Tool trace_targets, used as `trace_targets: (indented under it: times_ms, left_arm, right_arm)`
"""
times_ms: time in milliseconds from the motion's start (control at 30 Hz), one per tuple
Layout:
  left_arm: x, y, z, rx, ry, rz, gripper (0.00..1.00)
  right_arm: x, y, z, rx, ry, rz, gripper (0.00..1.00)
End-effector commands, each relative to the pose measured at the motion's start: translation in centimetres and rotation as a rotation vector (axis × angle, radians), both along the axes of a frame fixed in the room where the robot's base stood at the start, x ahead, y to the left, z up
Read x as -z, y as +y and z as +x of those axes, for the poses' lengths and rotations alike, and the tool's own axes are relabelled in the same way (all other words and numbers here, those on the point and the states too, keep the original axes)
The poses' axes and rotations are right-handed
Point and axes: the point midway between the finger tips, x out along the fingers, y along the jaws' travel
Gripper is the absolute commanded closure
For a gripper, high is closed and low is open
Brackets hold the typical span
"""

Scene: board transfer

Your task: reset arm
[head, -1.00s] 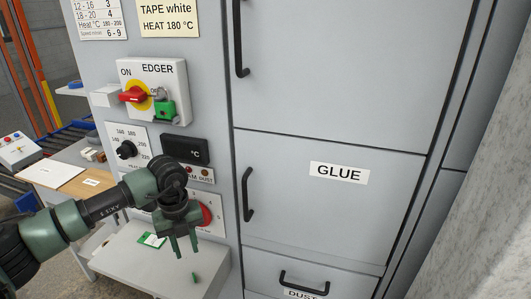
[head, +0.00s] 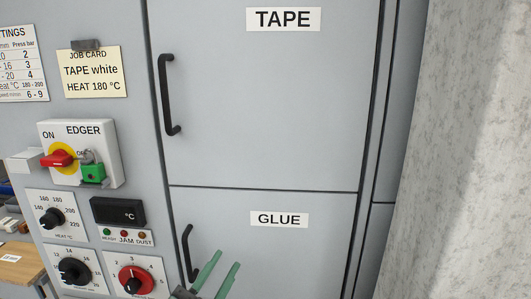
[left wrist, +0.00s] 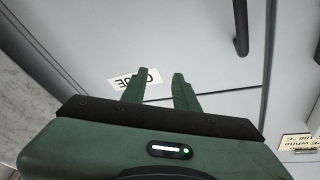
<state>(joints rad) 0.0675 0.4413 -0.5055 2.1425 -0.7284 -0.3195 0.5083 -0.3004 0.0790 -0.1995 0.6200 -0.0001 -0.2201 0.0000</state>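My left gripper (head: 226,259) shows at the bottom of the head view, in front of the lower cabinet door. Its two green fingers point up and stand apart with nothing between them. In the left wrist view the same gripper (left wrist: 158,74) is open and empty, facing the grey doors, with the GLUE label (left wrist: 134,78) partly behind a finger. The rest of my left arm is below the head view. My right gripper is in neither view.
The TAPE door (head: 262,110) and the GLUE door (head: 275,245) are shut, each with a black handle. The edger switch (head: 80,155) has a green padlock. Dials and a dark display (head: 118,212) sit below it. A pale wall (head: 470,150) stands at right.

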Motion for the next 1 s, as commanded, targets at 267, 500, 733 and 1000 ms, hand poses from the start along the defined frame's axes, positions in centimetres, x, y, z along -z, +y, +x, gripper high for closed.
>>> trace_targets:
  times_ms: [267,500,733,1000]
  left_arm:
    - [16.0,10.6,-7.1,-0.448,0.730,-0.161,0.70]
    - [23.6,12.2,-16.8,-0.535,1.167,-0.147,0.70]
    - [26.7,11.9,-24.5,-0.530,1.452,-0.121,0.70]
    - [32.2,11.5,-26.3,-0.519,1.574,-0.096,0.70]
  right_arm:
    - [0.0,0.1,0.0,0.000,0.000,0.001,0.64]
    - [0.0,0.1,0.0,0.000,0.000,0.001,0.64]
    - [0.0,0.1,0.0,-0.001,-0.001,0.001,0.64]
    - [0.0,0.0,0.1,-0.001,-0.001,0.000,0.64]
